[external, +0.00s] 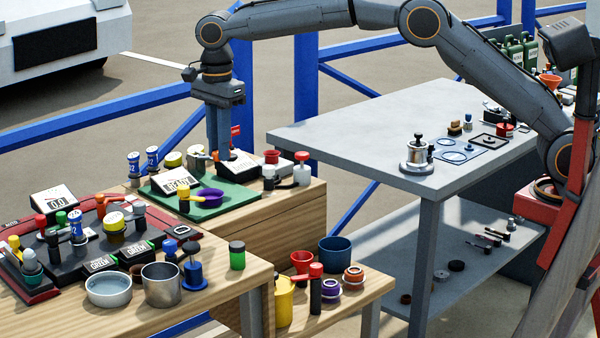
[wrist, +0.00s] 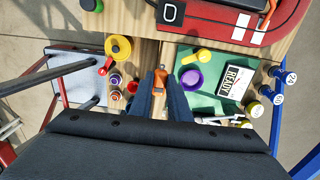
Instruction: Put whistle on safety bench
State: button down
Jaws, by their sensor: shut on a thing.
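My gripper (external: 218,152) points down over the wooden bench (external: 275,208) with the green mat, near its back edge in the external view. In the wrist view its fingers (wrist: 160,88) are shut on a small orange item, which I take to be the whistle (wrist: 160,76). The external view does not show the item clearly. No label marks the safety bench. The bench with the green mat (wrist: 205,62) lies right of the fingers in the wrist view. Whether the held item touches anything below is unclear.
The mat holds a purple bowl (external: 210,197) and a READY display (external: 178,181). The front bench holds a crowded red-edged console (external: 85,262). A grey table (external: 340,135) at right has free room on its left part.

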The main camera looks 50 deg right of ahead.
jog(key=s+a, duration=0.8)
jog(key=s, duration=0.1)
jog(key=p, duration=0.2)
send_over(219, 248)
notch_tip(219, 248, down, 10)
jog(key=shift+f, duration=0.2)
jog(key=shift+f+p, duration=0.5)
jog(key=shift+f, duration=1.8)
jog(key=shift+f, duration=0.2)
jog(key=c, duration=1.7)
grip_release()
jog(key=shift+o, duration=0.2)
jog(key=shift+r, duration=0.1)
